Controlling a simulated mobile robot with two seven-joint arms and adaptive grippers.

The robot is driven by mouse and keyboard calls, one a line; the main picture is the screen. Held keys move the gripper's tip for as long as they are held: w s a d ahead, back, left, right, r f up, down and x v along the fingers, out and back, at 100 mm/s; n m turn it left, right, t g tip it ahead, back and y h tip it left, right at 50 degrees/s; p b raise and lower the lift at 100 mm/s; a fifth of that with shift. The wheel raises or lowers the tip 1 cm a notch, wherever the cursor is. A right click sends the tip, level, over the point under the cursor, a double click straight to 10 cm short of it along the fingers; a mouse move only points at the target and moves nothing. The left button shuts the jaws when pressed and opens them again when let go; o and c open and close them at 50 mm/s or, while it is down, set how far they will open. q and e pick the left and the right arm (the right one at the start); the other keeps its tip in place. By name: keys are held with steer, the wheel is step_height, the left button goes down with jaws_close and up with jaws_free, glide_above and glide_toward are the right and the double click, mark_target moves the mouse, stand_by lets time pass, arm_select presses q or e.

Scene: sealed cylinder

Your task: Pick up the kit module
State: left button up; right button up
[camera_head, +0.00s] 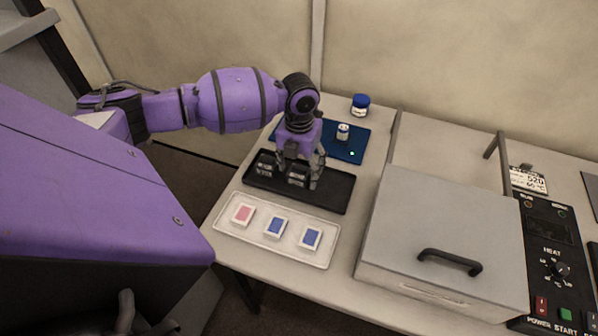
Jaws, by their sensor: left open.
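My left gripper (298,178) points down over the black tray (335,192), its fingers open and low, close to the tray. Small dark-and-grey pieces show in the tray, one (264,167) left of the fingers and one (297,176) between or just behind them. I cannot tell if the fingers touch that piece. Which piece is the kit module is not clear from the picture. In front, a white tray (232,229) holds a red-and-white block (242,214) and two blue-and-white blocks (276,227) (311,238). My right gripper is not in view.
A blue mat (352,152) behind the black tray bears a small white jar (343,131). A blue-lidded jar (360,104) stands behind it. A large grey lidded box (440,235) with a black handle and a control panel (552,260) fill the right. A wall closes the back.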

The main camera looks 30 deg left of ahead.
arm_select(q)
steer(key=c, duration=1.4)
steer(key=shift+o, duration=0.2)
steer(key=shift+r, duration=0.1)
